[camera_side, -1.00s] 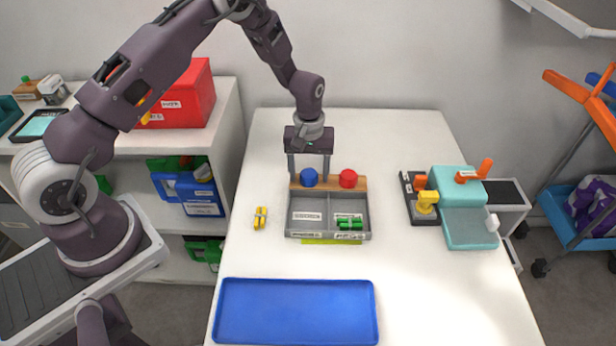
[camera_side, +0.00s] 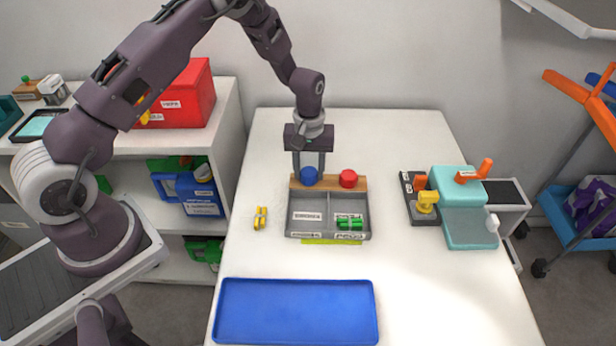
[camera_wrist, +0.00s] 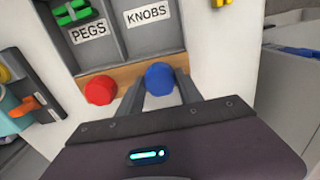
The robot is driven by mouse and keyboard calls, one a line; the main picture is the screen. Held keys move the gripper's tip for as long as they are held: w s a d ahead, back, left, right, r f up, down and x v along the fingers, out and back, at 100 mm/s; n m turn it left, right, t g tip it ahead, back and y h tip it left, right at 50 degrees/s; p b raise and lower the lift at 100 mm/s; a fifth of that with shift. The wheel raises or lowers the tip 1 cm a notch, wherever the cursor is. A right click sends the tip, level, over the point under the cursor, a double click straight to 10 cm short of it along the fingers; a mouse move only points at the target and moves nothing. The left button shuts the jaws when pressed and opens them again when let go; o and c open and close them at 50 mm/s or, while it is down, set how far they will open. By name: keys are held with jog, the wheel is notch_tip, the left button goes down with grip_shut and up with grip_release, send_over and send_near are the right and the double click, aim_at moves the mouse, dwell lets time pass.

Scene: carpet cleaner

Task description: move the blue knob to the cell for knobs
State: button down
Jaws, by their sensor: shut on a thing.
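The blue knob (camera_side: 309,176) is at the left end of the wooden strip (camera_side: 330,184) behind the grey tray. My gripper (camera_side: 309,173) is low over the strip with its fingers shut on the knob; the wrist view shows the blue knob (camera_wrist: 160,78) between the fingertips (camera_wrist: 160,84). I cannot tell whether the knob is clear of the strip. The grey two-cell tray (camera_side: 328,210) has an empty cell on the left in the side view. In the wrist view, that empty cell carries the KNOBS label (camera_wrist: 147,15).
A red knob (camera_side: 348,178) stands on the strip to the right. Green pegs (camera_side: 350,224) lie in the PEGS cell. A yellow piece (camera_side: 260,218) lies left of the tray, a blue tray (camera_side: 296,310) in front, and a teal machine (camera_side: 461,200) to the right.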

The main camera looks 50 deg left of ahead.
jog(key=shift+r, duration=0.35)
jog(key=shift+r, duration=1.05)
jog(key=shift+s+d+r, duration=0.1)
jog(key=shift+d, duration=0.05)
jog(key=s+d+r, duration=0.5)
jog(key=s+d, duration=0.3)
send_over(306, 226)
notch_tip(306, 226, down, 10)
jog(key=shift+r, duration=0.1)
jog(key=shift+f, duration=0.2)
